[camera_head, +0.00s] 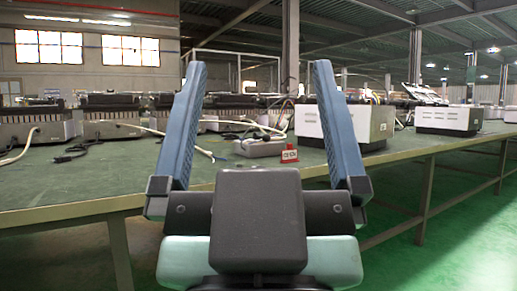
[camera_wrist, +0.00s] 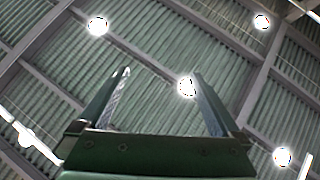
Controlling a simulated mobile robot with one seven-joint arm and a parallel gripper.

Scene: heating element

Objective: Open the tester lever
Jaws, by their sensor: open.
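My gripper (camera_head: 259,65) is open and empty, its two blue fingers pointing up, in front of the workbench in the head view. In the wrist view the open fingers (camera_wrist: 162,73) show against the ceiling only. I cannot pick out a tester lever for sure. My gripper hides part of the bench.
The green-topped bench (camera_head: 110,193) runs across the view, its front strip mostly clear. Grey devices (camera_head: 38,124) with loose cables stand along its left and back. Another white device (camera_head: 448,119) stands farther right. Green floor (camera_head: 440,230) is open at the right front.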

